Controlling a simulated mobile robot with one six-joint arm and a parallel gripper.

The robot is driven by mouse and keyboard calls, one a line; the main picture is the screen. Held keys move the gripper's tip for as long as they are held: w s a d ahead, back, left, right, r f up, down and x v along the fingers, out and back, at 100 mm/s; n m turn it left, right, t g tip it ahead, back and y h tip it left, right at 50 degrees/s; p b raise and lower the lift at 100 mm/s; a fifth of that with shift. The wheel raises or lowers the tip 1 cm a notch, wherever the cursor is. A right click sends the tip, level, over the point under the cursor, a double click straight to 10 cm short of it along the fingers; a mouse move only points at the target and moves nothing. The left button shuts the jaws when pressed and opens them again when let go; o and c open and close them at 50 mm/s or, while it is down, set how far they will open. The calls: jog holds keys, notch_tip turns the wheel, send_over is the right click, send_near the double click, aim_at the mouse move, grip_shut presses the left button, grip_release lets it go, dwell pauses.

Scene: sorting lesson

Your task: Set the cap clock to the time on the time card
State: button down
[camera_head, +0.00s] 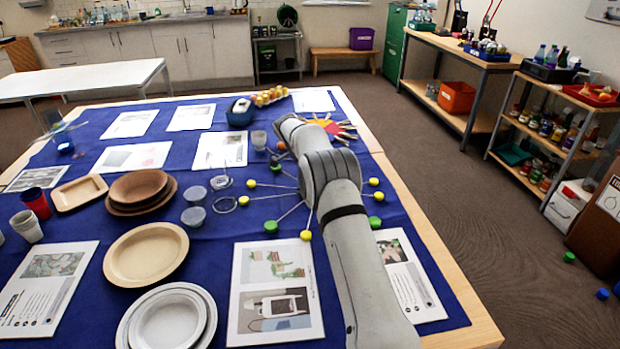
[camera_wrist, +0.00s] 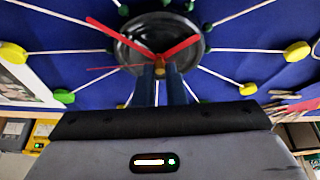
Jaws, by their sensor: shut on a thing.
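The cap clock (camera_wrist: 135,48) has a dark round dish at its middle, with white sticks running out to yellow and green caps. Two thick red hands and one thin red hand lie over the dish. In the head view, some of its yellow caps (camera_head: 306,235) and green caps (camera_head: 271,227) show around my arm, which hides its middle. My gripper (camera_wrist: 160,80) is shut on a small yellow-brown knob (camera_wrist: 160,69) at the dish's near edge. My gripper is hidden in the head view. Several printed cards lie around; I cannot tell which is the time card.
Printed sheets (camera_head: 275,292), wooden plates (camera_head: 146,254), white plates (camera_head: 168,322) and cups (camera_head: 36,203) crowd the blue cloth left of the clock. A red fan-shaped thing (camera_head: 335,128) lies beyond my arm. The wooden table edge (camera_head: 440,245) runs along the right.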

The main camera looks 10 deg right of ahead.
dwell(0.3)
jog(key=c, duration=1.5)
grip_release()
jog(key=v, duration=0.7)
jog(key=shift+a+r, duration=0.2)
jog(key=shift+r, duration=0.1)
